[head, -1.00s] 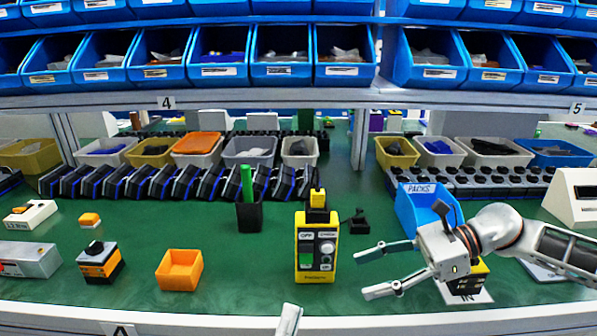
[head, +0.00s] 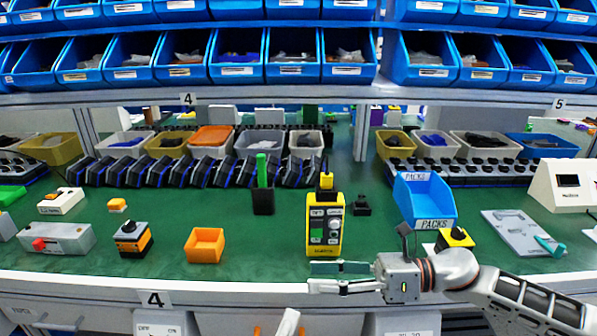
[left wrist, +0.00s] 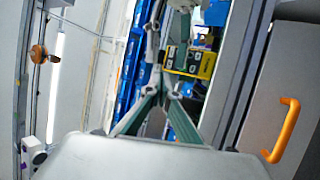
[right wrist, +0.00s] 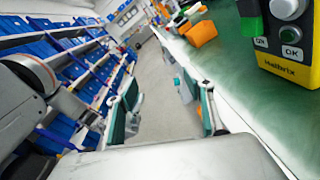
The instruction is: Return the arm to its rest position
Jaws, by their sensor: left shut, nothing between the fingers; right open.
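My right gripper (head: 312,277) hangs in front of the table's front edge, below the yellow tester box (head: 325,240). Its fingers are apart and empty, pointing left; they also show in the right wrist view (right wrist: 166,95). Only a small grey piece of my left gripper (head: 288,322) shows at the bottom of the head view. In the left wrist view its green fingers (left wrist: 165,85) come together with nothing between them. The yellow tester box also stands at the upper right of the right wrist view (right wrist: 292,68). A yellow and black switch (head: 456,239) sits behind my right arm.
An orange bin (head: 205,246) and an orange-grey switch box (head: 132,240) stand on the left of the green table. A blue PACKS bin (head: 425,205) stands at the right. A shelf of blue bins (head: 292,72) spans above. The table front edge (head: 90,286) lies close to the right gripper.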

